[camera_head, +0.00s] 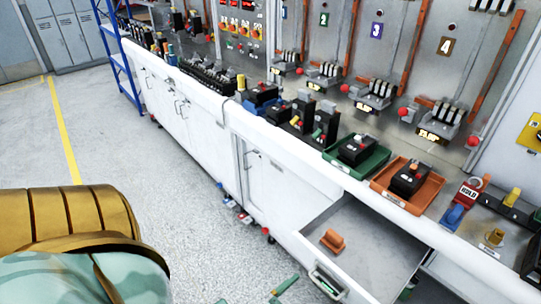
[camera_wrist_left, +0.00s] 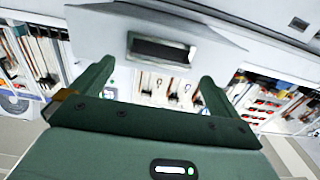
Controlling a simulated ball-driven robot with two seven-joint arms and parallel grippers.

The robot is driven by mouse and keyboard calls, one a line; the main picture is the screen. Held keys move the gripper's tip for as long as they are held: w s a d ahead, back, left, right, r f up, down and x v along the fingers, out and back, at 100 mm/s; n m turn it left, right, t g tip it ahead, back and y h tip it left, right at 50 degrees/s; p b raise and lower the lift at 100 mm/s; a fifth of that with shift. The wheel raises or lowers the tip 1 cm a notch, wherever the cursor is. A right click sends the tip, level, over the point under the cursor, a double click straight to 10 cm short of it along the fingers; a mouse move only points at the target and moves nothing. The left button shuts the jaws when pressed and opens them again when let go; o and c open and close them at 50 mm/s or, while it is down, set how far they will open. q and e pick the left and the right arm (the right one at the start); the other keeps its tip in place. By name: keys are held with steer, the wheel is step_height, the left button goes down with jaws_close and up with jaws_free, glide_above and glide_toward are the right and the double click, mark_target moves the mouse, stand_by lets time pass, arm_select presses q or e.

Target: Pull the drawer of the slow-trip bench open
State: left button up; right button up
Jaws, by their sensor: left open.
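A drawer (camera_head: 365,240) stands pulled out from the white bench front, its grey inside showing. An orange block-like object (camera_head: 332,240) lies in it. The drawer's front carries a recessed pull (camera_head: 328,283), which also shows in the left wrist view as a dark slot in a pale frame (camera_wrist_left: 168,50). My left gripper (camera_wrist_left: 157,72) is open, its green fingers apart and pointing toward the drawer front, with the pull beyond and between them. No contact is visible. Green fingertips (camera_head: 283,287) show at the bottom edge of the head view, left of the pull. My right gripper is not in view.
The bench top holds a green tray (camera_head: 357,160), an orange tray (camera_head: 407,186) with black breakers, and several black devices. Numbered panels stand behind. A closed cabinet door (camera_head: 265,185) is left of the drawer. Grey floor (camera_head: 130,150) to the left is clear.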

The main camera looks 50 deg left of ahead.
arm_select(q)
steer(key=s, duration=1.2)
steer(key=shift+s+a, duration=0.2)
steer(key=shift+s, duration=0.1)
